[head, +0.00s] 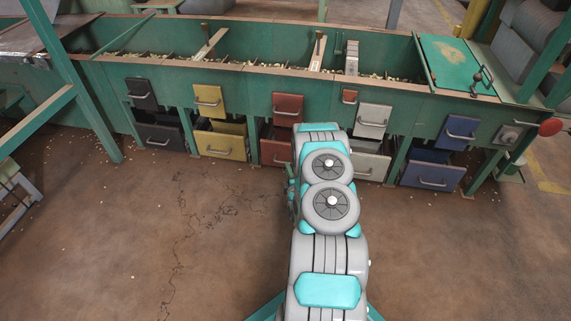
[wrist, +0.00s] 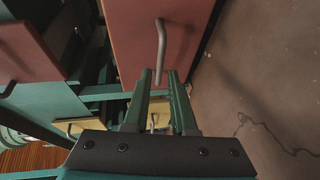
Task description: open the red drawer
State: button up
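The red drawer (head: 274,151) is in the lower row of fronts below the long green hopper, and my arm hides its right part. In the wrist view its red front (wrist: 185,28), turned on its side, fills the top middle, with a metal bar handle (wrist: 161,38). My gripper (wrist: 159,75) is open, its two green fingers apart at the near end of the handle. I cannot tell whether they touch it. My gripper is hidden behind my arm in the head view. A smaller red front with a handle (head: 287,108) sits above the drawer.
A yellow drawer (head: 220,145) stands left of the red one, a pale drawer (head: 371,164) to the right, then a blue drawer (head: 432,176). A black drawer (head: 162,137) is farther left. The brown floor (head: 200,240) in front is clear.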

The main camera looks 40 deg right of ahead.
jog(key=shift+x, duration=2.7)
grip_shut()
